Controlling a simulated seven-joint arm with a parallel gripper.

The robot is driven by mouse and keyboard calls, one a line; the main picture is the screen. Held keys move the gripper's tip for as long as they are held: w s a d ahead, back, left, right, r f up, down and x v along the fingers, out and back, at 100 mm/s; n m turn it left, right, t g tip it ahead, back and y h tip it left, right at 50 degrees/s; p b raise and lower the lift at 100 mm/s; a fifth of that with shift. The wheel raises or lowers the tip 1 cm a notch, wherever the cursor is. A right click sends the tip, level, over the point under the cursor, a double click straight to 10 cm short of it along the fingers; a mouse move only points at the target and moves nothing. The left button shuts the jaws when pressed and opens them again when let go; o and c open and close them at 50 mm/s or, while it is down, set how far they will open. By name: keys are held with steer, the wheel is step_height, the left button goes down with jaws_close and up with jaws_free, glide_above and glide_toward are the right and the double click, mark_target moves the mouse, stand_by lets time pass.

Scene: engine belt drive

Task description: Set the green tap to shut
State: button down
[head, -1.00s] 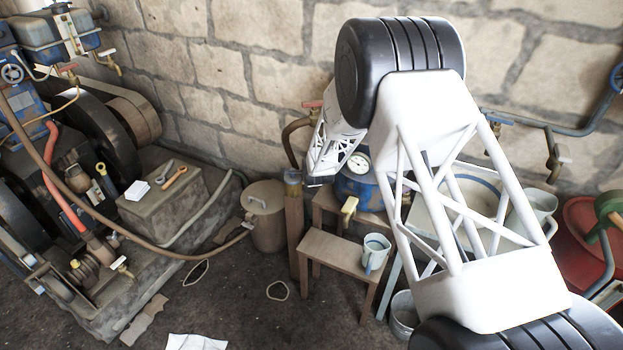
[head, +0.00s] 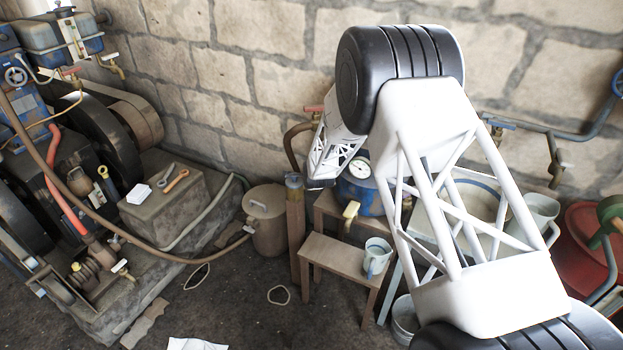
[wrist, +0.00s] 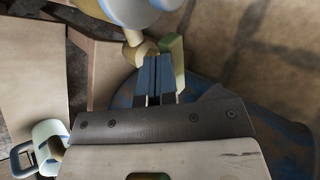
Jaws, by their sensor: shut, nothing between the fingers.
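The green tap shows in the wrist view as a pale green handle (wrist: 173,56) beside a brass-coloured body (wrist: 139,52). In the head view a yellowish-green tap handle (head: 351,210) stands in front of the blue tank, above the small wooden stool. My gripper (wrist: 155,62) shows its two blue fingers close together with nothing between them. Its fingertips are just left of the green handle in the wrist view, very near it; I cannot tell whether they touch. In the head view my fingers are not clearly visible.
The blue tank (head: 360,195) with a gauge is right behind the tap. A pale mug (head: 376,256) stands on the wooden stool (head: 335,252). A brown can (head: 265,215) stands left of a wooden post (head: 294,225). The stone wall is close behind.

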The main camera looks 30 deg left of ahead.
steer(key=shift+a, duration=0.3)
steer(key=shift+w+a, duration=0.35)
steer(key=shift+a, duration=0.35)
steer(key=shift+w+a, duration=0.35)
steer(key=shift+a, duration=0.35)
steer(key=shift+w+a, duration=0.3)
steer(key=shift+w, duration=0.25)
steer(key=shift+r, duration=0.2)
steer(key=v, duration=0.7)
steer(key=shift+s, duration=0.25)
stand_by(0.4)
steer(key=shift+d, duration=0.1)
